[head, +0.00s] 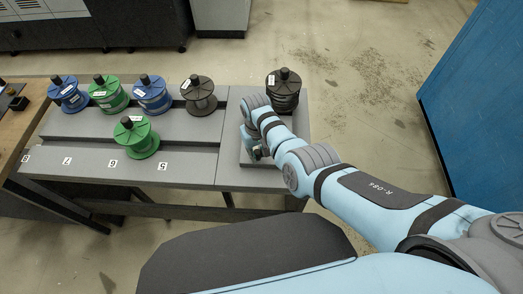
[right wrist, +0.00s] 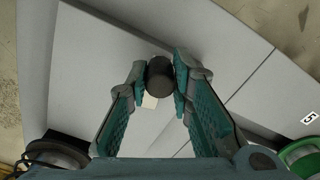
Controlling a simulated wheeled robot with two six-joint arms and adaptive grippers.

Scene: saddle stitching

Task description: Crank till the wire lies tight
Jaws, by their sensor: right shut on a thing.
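My right gripper (head: 257,152) is low over the right-hand grey bench section. In the right wrist view its fingers (right wrist: 160,78) are closed on both sides of a dark round knob (right wrist: 159,72), with a small cream patch just below it. Whether this knob belongs to a crank cannot be told, as the arm hides most of it in the head view. A dark spool (head: 286,97) with a black knob stands behind the gripper on the same section. No loose or stretched wire can be made out. My left gripper is not in view.
Blue spools (head: 69,98), green spools (head: 137,143) and a grey spool (head: 199,102) stand along the bench (head: 80,164) to the left. Number labels run along its front. A blue cabinet (head: 480,100) stands at the right, with open floor between.

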